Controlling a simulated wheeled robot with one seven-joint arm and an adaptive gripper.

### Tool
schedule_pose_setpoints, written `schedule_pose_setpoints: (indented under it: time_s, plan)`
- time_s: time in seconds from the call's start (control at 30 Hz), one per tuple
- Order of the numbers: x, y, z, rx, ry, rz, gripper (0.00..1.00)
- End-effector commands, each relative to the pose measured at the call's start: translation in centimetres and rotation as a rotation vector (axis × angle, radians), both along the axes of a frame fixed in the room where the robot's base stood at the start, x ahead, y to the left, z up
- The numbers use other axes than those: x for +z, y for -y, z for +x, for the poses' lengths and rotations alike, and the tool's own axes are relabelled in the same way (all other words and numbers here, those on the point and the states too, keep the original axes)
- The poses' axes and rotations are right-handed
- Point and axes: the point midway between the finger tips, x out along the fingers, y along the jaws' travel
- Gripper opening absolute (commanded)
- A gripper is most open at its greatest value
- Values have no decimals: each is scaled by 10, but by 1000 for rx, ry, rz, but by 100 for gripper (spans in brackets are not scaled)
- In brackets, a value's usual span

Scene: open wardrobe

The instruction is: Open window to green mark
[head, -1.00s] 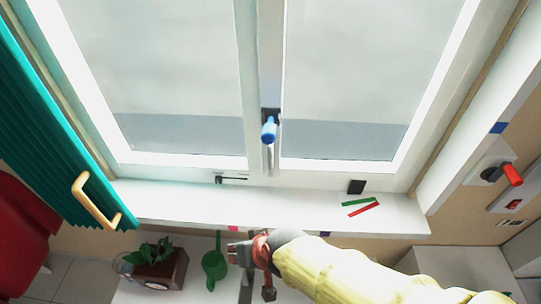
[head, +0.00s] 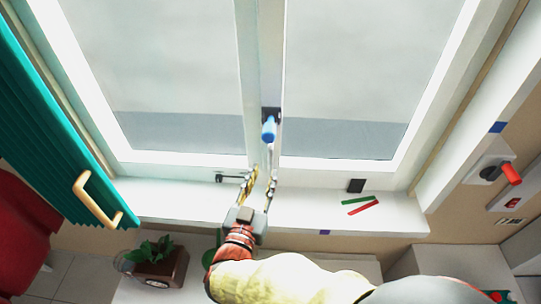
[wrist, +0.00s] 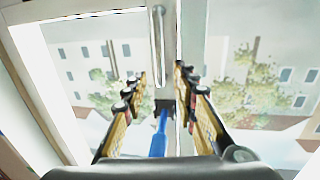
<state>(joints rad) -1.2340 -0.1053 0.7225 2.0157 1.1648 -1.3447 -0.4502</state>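The window has two white-framed panes, and the right pane (head: 350,75) and left pane (head: 165,60) look shut in the head view. A blue handle (head: 269,130) on a dark base sits on the middle frame; it also shows in the wrist view (wrist: 158,135). My gripper (head: 260,178) is open just below the handle, fingers pointing up at it. In the wrist view the handle lies between the two fingers (wrist: 160,85), with no clear contact. A green mark (head: 357,199) lies on the white sill, just above a red mark (head: 363,208).
A small black block (head: 356,186) stands on the sill near the marks. A dark metal latch (head: 232,177) is at the lower frame. A teal shutter (head: 50,140) with a tan handle is at left. A potted plant (head: 158,262) stands below.

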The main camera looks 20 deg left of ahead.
Motion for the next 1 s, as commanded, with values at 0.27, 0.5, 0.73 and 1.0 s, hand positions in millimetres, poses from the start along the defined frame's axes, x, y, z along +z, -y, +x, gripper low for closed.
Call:
schedule_pose_setpoints:
  time_s: [0.27,0.5,0.73,1.0]
  plan:
    - [2,-1,29,-8,12,-13,28]
    - [2,-6,63,-5,10,-13,28]
    - [2,-8,77,-3,10,-12,28]
    - [3,-9,77,-2,10,-12,27]
